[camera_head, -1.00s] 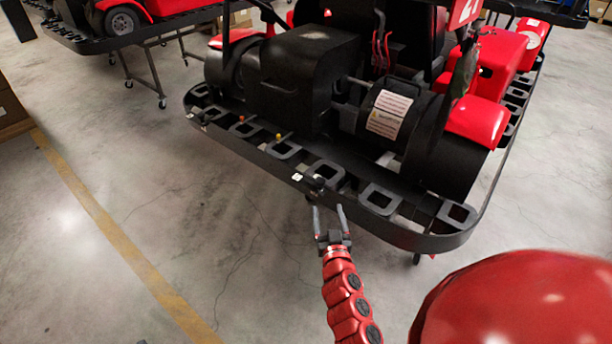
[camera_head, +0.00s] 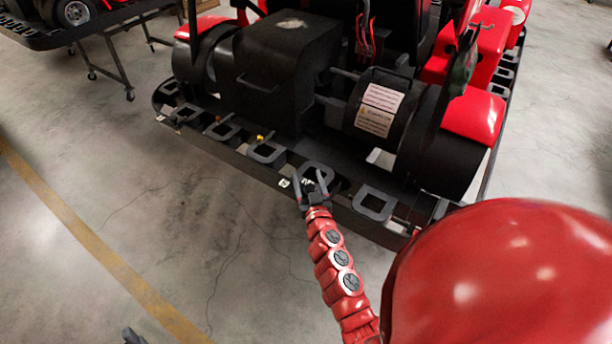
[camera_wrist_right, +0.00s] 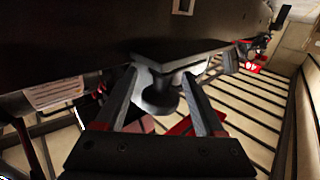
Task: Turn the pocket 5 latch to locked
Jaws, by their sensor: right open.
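My right gripper (camera_head: 315,182) is at the front rim of the black kart stand (camera_head: 232,160), with its fingers spread. In the right wrist view the open gripper (camera_wrist_right: 160,78) has a grey round knob (camera_wrist_right: 158,98) between its fingers, under a flat dark plate. The fingers look apart from the knob. It may be the latch of pocket 5; no pocket number is readable. In the head view the gripper hides this spot. A small grey piece (camera_head: 132,336) at the bottom edge may be my left gripper's tip; its fingers cannot be made out.
A red and black kart (camera_head: 290,75) sits on the stand. Several ring-shaped pockets line the rim, one with a yellow knob (camera_head: 261,139). A white tag (camera_head: 284,183) is on the rim's front. Another stand (camera_head: 70,35) is at the upper left. The floor before the rim is clear.

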